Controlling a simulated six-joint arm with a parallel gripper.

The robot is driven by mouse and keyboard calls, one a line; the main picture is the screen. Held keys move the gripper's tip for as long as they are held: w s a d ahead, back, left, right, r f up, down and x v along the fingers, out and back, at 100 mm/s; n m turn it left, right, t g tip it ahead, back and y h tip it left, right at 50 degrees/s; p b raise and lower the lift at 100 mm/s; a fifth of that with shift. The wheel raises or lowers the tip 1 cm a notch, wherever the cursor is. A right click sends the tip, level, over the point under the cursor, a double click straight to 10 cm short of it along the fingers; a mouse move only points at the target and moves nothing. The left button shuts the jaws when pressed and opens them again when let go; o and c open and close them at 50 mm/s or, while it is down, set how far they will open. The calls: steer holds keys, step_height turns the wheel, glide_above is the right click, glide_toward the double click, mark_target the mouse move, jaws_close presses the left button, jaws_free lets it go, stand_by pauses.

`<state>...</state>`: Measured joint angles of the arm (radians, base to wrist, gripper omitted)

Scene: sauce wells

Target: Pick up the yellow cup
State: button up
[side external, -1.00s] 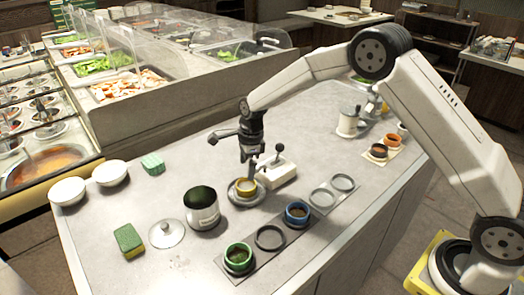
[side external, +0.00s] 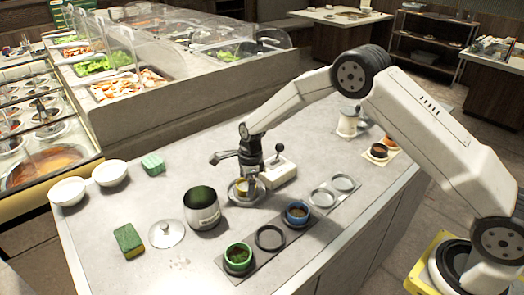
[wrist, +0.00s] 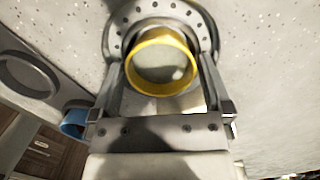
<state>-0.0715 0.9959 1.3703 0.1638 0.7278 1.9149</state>
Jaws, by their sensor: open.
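The yellow cup (wrist: 161,70) is a small cup with a yellow rim and a pale inside. It stands upright on a round grey dish with small holes (wrist: 116,27), beside a white box with a lever. In the side view the yellow cup (side external: 243,183) is partly hidden by my gripper (side external: 245,180), which points down over it. In the wrist view the fingers of my gripper (wrist: 162,90) lie on either side of the cup. The jaws are open, and I cannot tell whether a finger touches the cup.
A white lever box (side external: 280,172) stands close on the right. A dark-topped jar (side external: 202,208) is on the left. A tray strip (side external: 258,254) in front holds a green cup (side external: 238,256) and a blue cup (side external: 297,212). A glass lid (side external: 167,233) and sponge (side external: 129,240) lie left.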

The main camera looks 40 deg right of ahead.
stand_by(0.5)
steer(key=c, duration=1.1)
steer(key=shift+r, duration=0.75)
steer(key=shift+s+d+r, duration=0.2)
steer(key=shift+s+r, duration=1.7)
steer(key=shift+s, duration=0.45)
steer(key=shift+s+d+r, duration=0.25)
steer(key=shift+s+r, duration=1.65)
steer(key=shift+s, duration=0.4)
steer(key=shift+s+d+r, duration=0.2)
steer(key=shift+s+r, duration=1.7)
steer(key=shift+s, duration=0.45)
